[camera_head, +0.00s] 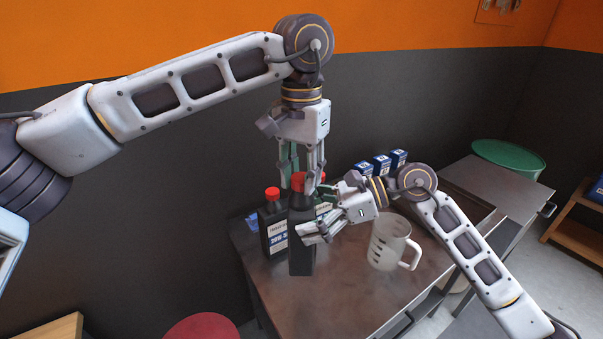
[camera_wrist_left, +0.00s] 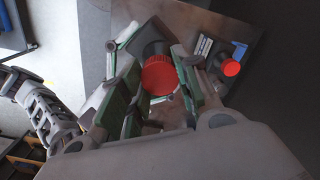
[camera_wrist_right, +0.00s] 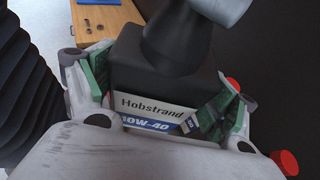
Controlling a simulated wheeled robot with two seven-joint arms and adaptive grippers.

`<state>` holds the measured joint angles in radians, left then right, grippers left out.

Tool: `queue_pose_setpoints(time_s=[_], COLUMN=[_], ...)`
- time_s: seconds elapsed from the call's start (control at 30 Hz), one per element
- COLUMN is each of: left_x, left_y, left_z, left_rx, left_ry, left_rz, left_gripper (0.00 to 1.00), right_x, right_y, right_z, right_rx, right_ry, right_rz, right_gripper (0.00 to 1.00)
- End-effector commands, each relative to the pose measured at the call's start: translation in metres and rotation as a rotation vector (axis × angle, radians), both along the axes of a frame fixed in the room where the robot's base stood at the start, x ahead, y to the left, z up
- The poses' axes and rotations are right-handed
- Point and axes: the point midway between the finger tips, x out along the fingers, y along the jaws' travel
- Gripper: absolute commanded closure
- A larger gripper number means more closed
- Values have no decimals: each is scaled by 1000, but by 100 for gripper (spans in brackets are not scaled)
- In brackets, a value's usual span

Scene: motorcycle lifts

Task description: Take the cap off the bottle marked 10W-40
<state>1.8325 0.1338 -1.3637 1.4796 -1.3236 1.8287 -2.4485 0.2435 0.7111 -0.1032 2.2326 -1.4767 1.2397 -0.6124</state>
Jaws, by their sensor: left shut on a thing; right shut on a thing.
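The black bottle (camera_wrist_right: 150,82) with a label reading Hobstrand 10W-40 is upright between the fingers of my right gripper (camera_wrist_right: 155,107), which is shut on its body. In the head view the same bottle (camera_head: 302,262) stands at the table's left part. Its red cap (camera_wrist_left: 160,76) is between the fingers of my left gripper (camera_wrist_left: 155,92), which points down from above and is shut on the cap. The cap (camera_head: 298,182) is in line with the neck; I cannot tell whether it is loose.
Another black bottle (camera_head: 273,235) with a red cap stands just left on the metal table (camera_head: 345,300). A translucent measuring jug (camera_head: 388,243) stands to the right. Several blue-and-white boxes (camera_head: 381,165) are at the back. A green round lid (camera_head: 507,156) is farther right.

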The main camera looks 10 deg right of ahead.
Motion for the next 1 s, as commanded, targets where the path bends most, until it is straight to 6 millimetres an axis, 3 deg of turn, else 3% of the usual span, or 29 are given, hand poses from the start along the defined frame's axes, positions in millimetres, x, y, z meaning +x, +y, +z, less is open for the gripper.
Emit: queue_pose_setpoints(time_s=[1.0], left_x=[1], left_y=[1], left_z=[1], left_rx=[4], left_ry=[-2], left_rz=[825], left_gripper=[97], right_x=[0], right_y=[0], right_z=[2], right_rx=[2], right_ry=[-4], right_rz=[0], right_gripper=[86])
